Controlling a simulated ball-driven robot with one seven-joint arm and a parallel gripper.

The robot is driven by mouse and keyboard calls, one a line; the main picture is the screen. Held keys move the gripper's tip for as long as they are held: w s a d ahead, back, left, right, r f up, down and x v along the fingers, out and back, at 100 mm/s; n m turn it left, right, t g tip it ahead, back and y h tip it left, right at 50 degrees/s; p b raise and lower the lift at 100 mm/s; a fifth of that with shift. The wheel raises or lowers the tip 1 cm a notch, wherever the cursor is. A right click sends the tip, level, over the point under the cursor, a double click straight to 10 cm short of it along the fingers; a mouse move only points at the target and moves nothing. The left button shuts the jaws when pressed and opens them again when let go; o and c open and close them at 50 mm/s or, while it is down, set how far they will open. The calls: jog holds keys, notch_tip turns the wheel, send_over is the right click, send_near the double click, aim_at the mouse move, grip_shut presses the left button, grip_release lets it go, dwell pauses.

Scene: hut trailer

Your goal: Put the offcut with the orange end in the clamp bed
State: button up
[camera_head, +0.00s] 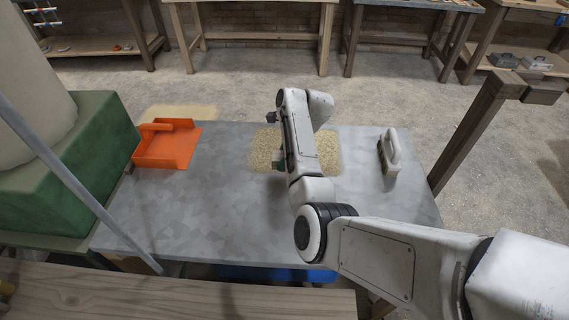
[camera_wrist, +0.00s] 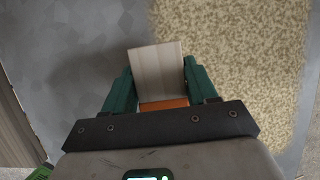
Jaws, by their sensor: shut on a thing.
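The offcut (camera_wrist: 156,66) is a pale, square-edged block with an orange end (camera_wrist: 164,104) close to the palm. My gripper (camera_wrist: 158,74) is shut on it, a green finger on each side, with the pale part pointing away from the palm. In the head view my wrist hides the offcut and most of my gripper, over the table. I cannot tell the clamp bed for sure; an orange piece (camera_head: 168,147) with a flat plate and raised walls lies at the table's left.
A grey table (camera_head: 215,200) carries a speckled tan patch (camera_head: 328,153) beneath my wrist. A white-handled brush-like tool (camera_head: 390,152) stands at the right. A green block (camera_head: 95,150) stands left of the table. The table's front left is clear.

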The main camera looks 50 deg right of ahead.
jog(key=shift+w+d+f, duration=0.15)
jog(key=shift+d+f, duration=0.15)
jog(key=shift+f, duration=1.55)
jog(key=shift+f, duration=0.15)
jog(key=o, duration=1.1)
jog(key=shift+c, duration=0.2)
